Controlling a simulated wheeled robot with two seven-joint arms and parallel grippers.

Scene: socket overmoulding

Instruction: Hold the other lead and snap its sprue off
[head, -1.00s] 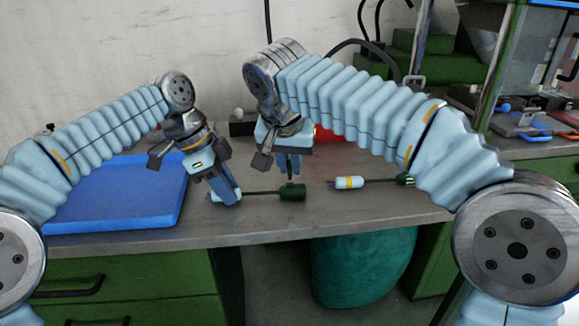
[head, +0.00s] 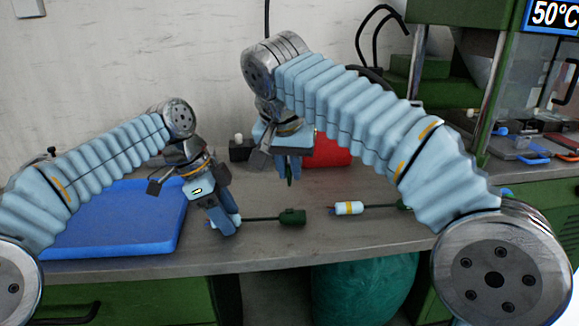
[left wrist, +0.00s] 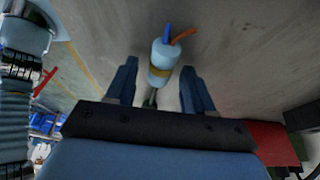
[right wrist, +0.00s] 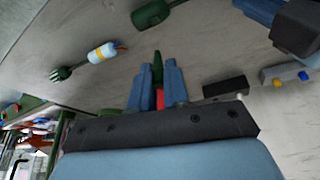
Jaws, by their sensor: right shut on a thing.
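One lead lies on the bench, with a white-and-yellow body (left wrist: 163,60) at one end and a dark green moulded plug (head: 292,216) at the other. My left gripper (head: 228,228) is at the body; in the left wrist view its open fingers stand on either side, with gaps. My right gripper (head: 287,172) is shut on a slim green piece, likely the sprue (right wrist: 157,67), and holds it above the bench near the plug, apart from it. The second lead (head: 350,208) lies to the right; in the right wrist view its green end (right wrist: 60,73) shows prongs.
A blue tray (head: 110,235) is at the left of the bench. A red object (head: 328,150) and a dark block with a white knob (head: 241,150) stand behind my right gripper. Green machinery (head: 460,60) is at the back right. A teal bin (head: 362,285) stands below the front edge.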

